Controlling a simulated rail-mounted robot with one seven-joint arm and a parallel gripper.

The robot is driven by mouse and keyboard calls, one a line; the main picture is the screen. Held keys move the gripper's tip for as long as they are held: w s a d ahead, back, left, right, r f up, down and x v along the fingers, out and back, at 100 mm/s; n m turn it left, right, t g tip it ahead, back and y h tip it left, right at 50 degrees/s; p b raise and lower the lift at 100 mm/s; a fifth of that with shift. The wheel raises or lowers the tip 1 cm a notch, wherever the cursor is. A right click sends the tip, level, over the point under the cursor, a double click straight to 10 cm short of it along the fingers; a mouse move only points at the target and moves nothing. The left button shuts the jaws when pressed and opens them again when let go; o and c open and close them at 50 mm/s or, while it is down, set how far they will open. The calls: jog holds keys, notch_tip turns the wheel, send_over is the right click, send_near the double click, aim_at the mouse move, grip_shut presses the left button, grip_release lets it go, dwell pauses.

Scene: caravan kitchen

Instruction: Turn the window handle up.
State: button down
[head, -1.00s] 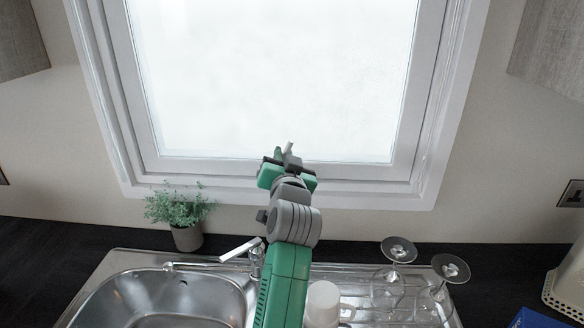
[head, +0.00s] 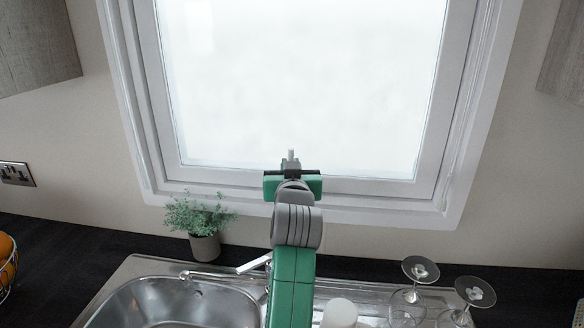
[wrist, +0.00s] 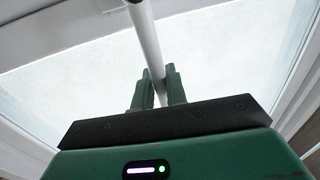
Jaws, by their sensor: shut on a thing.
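The window handle is a slim pale bar. In the head view its end (head: 291,154) sticks up above my gripper (head: 291,167), in front of the bottom of the window (head: 300,80), and looks about upright. In the wrist view the handle (wrist: 148,40) runs from the top edge down between the two green fingers of my gripper (wrist: 159,76). The fingers are shut on it from both sides. The handle's pivot is hidden behind my gripper in the head view.
A potted plant (head: 203,225) stands left of my arm on the dark counter. Below are a steel sink (head: 170,310) with a tap (head: 253,263), a white rounded object (head: 340,312) and upturned glasses (head: 420,270) at right. A socket (head: 16,174) is on the left wall.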

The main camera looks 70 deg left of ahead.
jog(key=c, duration=1.5)
grip_release()
jog(key=shift+s, duration=0.1)
jog(key=v, duration=0.7)
jog(key=shift+s+d+b, duration=0.1)
jog(key=shift+d+b, duration=0.25)
jog(key=shift+b, duration=0.05)
